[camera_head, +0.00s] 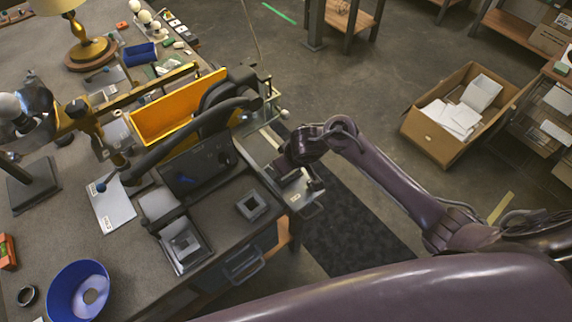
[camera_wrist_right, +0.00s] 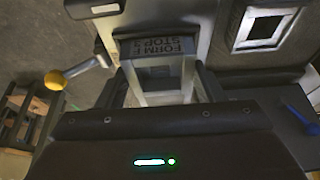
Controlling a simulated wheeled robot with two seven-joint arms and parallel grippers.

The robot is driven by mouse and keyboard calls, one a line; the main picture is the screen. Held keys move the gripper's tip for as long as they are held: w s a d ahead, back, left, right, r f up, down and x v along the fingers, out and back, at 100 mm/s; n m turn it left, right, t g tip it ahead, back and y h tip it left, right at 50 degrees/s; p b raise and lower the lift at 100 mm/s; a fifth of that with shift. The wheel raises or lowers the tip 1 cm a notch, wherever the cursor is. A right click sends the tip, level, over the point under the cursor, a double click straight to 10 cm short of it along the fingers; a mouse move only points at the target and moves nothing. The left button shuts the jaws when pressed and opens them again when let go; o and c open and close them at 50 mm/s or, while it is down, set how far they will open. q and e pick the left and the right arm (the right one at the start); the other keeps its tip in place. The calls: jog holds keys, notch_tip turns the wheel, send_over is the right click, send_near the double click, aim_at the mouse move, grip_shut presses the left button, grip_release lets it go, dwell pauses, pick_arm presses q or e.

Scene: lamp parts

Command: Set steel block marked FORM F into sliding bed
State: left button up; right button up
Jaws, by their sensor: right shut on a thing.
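My right gripper (camera_head: 302,188) is over the near right end of a grey metal slide (camera_head: 262,153) at the bench edge, which I take to be the sliding bed. In the right wrist view the gripper (camera_wrist_right: 160,90) is shut on a steel block (camera_wrist_right: 158,48) with dark lettering that reads FORM F and STOP. The block lies between the fingers, over or against a grey plate. The fingers and arm hide the block in the head view, and I cannot tell whether it touches the bed. My left gripper is not in view.
A square steel frame (camera_head: 250,206) lies on the bench near its edge. A tray (camera_head: 186,247) with a square metal piece stands nearby. A lever with a yellow knob (camera_wrist_right: 54,80) is close to the gripper. A yellow bin (camera_head: 175,108) and a blue bowl (camera_head: 78,290) stand further left.

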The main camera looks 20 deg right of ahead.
jog(key=shift+f, duration=0.15)
dwell(0.3)
jog(key=o, duration=1.3)
jog(key=shift+o, duration=0.2)
jog(key=p+v, duration=0.3)
jog(key=v, duration=0.4)
jog(key=shift+r, duration=0.35)
jog(key=shift+s, duration=0.2)
